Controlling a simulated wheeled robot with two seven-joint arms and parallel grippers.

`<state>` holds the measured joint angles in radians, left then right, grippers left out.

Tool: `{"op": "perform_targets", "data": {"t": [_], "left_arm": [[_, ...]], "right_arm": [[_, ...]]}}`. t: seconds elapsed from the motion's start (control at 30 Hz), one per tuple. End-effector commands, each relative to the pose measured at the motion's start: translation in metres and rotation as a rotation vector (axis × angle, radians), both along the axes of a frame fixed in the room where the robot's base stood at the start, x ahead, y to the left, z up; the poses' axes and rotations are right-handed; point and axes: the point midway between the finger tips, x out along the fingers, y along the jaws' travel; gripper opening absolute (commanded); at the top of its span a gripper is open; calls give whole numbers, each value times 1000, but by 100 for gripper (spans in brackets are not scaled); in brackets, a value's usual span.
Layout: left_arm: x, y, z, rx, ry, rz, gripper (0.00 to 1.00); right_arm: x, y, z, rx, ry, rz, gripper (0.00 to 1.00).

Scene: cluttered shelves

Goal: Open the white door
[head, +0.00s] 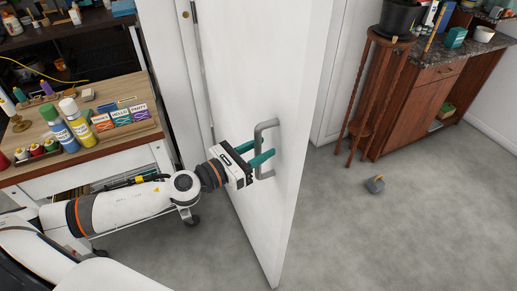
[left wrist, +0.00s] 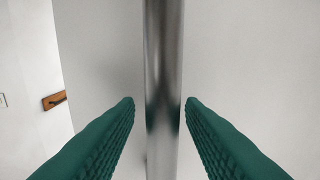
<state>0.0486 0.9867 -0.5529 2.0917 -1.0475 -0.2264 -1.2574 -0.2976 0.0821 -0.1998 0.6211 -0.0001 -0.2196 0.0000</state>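The white door (head: 255,80) stands ajar in the head view, its free edge towards the right and floor showing beyond it. A grey metal bar handle (head: 264,130) is fixed upright on its face. My left gripper (head: 262,157) is at the handle with its green fingers apart. In the left wrist view the handle (left wrist: 163,80) runs vertically between the two open fingers, with a gap on each side. The left gripper does not grip it. My right gripper is in neither view.
A wooden-topped cart (head: 85,140) with bottles and small boxes stands at the left, close to my left arm. At the right are a wooden plant stand (head: 375,95) and a cabinet (head: 415,115).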

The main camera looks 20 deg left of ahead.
Motion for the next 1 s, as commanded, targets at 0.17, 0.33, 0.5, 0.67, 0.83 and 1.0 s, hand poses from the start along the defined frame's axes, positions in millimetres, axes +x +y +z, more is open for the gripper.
{"op": "perform_targets", "data": {"t": [0.17, 0.33, 0.5, 0.67, 0.83, 1.0], "left_arm": [[0, 1, 0, 1, 0, 1, 36], [-6, 5, -3, 2, 1, 3, 36], [-26, 15, -7, 5, 3, 0, 36], [-43, 26, -7, 3, 4, 5, 36], [-58, 33, -4, 1, 3, 2, 36], [-69, 40, -4, -1, 2, 4, 36]], "right_arm": [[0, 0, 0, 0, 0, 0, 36], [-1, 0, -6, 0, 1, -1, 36], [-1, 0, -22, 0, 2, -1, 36], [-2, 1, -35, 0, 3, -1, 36], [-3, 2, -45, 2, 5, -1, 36], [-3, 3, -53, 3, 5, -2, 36]]}}
